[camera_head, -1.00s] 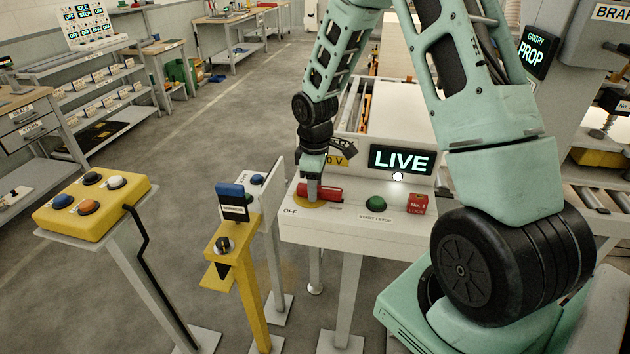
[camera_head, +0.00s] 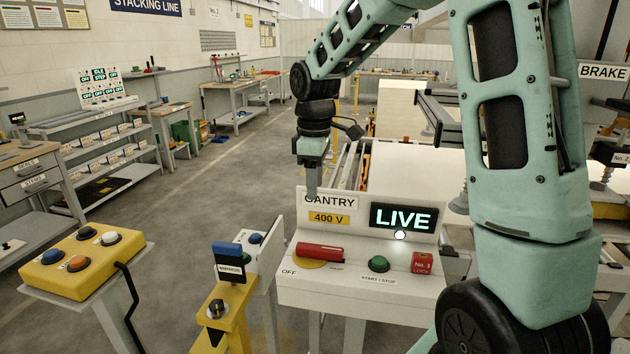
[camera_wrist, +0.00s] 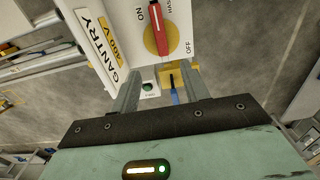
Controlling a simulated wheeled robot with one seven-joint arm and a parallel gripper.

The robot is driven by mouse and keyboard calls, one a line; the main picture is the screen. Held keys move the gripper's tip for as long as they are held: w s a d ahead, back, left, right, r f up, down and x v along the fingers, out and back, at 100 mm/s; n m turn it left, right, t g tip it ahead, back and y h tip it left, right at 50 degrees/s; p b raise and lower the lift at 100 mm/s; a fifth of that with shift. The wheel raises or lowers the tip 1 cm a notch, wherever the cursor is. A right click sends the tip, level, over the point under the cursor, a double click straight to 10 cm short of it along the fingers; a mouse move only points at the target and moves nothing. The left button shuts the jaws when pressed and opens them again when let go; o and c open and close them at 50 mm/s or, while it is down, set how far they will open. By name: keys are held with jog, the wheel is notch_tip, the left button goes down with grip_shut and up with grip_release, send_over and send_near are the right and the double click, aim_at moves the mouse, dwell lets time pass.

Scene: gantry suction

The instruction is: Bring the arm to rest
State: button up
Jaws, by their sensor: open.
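My gripper (camera_head: 311,190) points down in the head view, just in front of the upright GANTRY 400 V panel and above the red switch handle (camera_head: 320,251). It is open and empty, with clear space between it and the handle. In the wrist view, the two fingers of my gripper (camera_wrist: 163,80) stand apart. The red handle there (camera_wrist: 157,22) lies on its yellow disc, beyond the fingertips. My arm reaches up from the right and bends down over the console.
A yellow post with a key switch (camera_head: 217,309) and a yellow button box (camera_head: 82,262) stand left. Open floor lies behind them.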

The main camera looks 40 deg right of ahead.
jog(key=shift+r, duration=0.3)
dwell(0.4)
jog(key=s+a+f, duration=0.1)
jog(key=s+a, duration=0.2)
jog(key=a, duration=0.3)
jog(key=s+a+f+b, duration=0.1)
jog(key=s+a, duration=0.2)
jog(key=a, duration=0.3)
jog(key=s+a+f, duration=0.1)
jog(key=s+a, duration=0.1)
jog(key=a, duration=0.4)
jog(key=s+a+f, duration=0.2)
jog(key=s+a, duration=0.2)
jog(key=s, duration=0.4)
jog(key=s+a+f+b, duration=0.1)
jog(key=s+a, duration=0.3)
jog(key=s, duration=0.4)
jog(key=shift+a+f+y, duration=0.3)
jog(key=shift+a+f, duration=0.1)
jog(key=shift+f, duration=0.2)
